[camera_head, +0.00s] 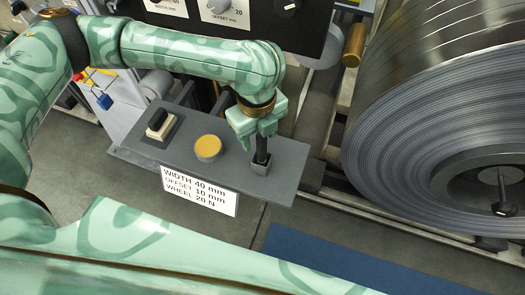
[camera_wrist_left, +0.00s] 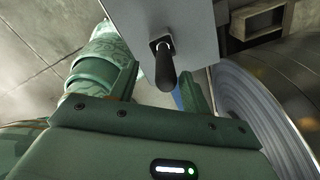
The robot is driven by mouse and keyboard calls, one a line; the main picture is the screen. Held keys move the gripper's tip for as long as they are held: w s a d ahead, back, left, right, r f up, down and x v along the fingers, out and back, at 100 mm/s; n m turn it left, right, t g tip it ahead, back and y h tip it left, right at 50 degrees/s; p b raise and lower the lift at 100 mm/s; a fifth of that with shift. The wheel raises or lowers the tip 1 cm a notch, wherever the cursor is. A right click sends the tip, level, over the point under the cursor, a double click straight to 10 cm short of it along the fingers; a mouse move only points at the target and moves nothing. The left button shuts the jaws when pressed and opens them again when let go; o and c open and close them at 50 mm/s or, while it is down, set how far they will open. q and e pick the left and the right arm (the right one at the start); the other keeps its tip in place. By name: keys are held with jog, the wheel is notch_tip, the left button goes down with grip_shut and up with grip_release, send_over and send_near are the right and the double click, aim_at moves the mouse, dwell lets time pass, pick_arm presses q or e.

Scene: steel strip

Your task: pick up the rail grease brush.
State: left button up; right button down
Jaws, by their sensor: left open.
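The rail grease brush, as far as I can tell, is the dark upright handle (camera_head: 262,147) standing in a small black square holder (camera_head: 260,163) at the right end of a grey shelf. My left gripper (camera_head: 258,132) is above it, pointing down, with its fingers open at the handle's top. In the left wrist view the black handle (camera_wrist_left: 165,68) points toward the camera, between the two open fingers (camera_wrist_left: 162,88) and apart from both. The brush's lower end is hidden in the holder. My right gripper is not in view.
The grey shelf (camera_head: 135,157) also bears a brass-topped knob (camera_head: 208,147), a black and cream block (camera_head: 160,124) and a white label (camera_head: 199,190) on its front. A large steel coil (camera_head: 430,130) stands close at right. A control panel (camera_head: 270,25) is behind.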

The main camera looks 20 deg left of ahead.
aim_at(261, 145)
pick_arm(q)
jog(key=f+b, duration=0.2)
jog(key=f, duration=0.1)
jog(key=w+f+b, duration=0.1)
jog(key=f, duration=0.1)
jog(key=shift+d+f, duration=0.15)
jog(key=shift+f, duration=0.1)
jog(key=shift+s+r, duration=0.1)
jog(key=shift+r, duration=0.05)
grip_shut()
jog(key=shift+r, duration=0.1)
